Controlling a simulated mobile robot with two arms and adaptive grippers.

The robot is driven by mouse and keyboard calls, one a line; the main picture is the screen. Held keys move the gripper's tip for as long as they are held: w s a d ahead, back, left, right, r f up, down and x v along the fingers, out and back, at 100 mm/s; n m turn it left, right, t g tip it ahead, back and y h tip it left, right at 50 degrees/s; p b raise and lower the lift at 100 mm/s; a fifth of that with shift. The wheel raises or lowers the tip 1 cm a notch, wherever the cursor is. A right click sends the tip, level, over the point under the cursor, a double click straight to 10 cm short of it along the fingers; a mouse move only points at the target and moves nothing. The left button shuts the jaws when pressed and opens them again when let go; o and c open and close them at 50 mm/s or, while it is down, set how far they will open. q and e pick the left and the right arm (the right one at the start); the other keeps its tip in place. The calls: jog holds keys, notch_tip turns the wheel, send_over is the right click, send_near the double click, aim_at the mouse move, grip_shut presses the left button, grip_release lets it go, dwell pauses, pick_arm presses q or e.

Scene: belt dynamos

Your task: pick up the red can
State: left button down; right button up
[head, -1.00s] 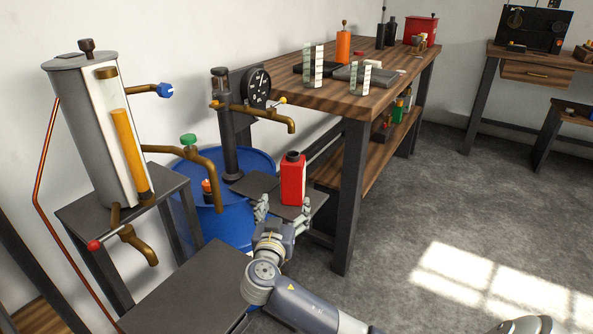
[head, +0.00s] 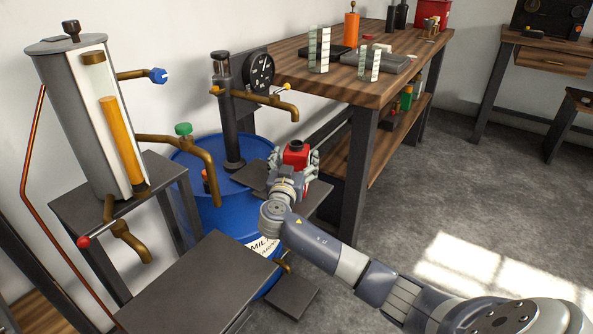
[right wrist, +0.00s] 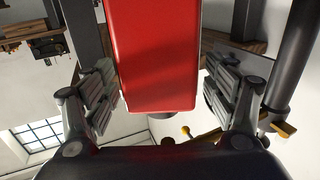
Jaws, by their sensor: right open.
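The red can (head: 295,155) with a black cap stands upright on a small dark shelf (head: 318,200) in front of the blue barrel (head: 232,218). My right gripper (head: 296,165) is open, with one finger on each side of the can. In the right wrist view the can (right wrist: 153,55) fills the space between the open fingers (right wrist: 160,92). A gap shows on its right side; the left finger is very close to it, and I cannot tell whether it touches. The can's lower part is hidden by the gripper in the head view. My left gripper is not in view.
A wooden workbench (head: 340,82) with glass pieces and another red container (head: 433,12) is behind and right. Brass taps (head: 270,104) and a grey tank (head: 75,120) are on the left. A dark low table (head: 195,285) is in front; open floor lies right.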

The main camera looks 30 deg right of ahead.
jog(key=shift+x, duration=0.85)
jog(key=shift+f, duration=0.1)
jog(key=shift+c, duration=0.3)
jog(key=c, duration=1.4)
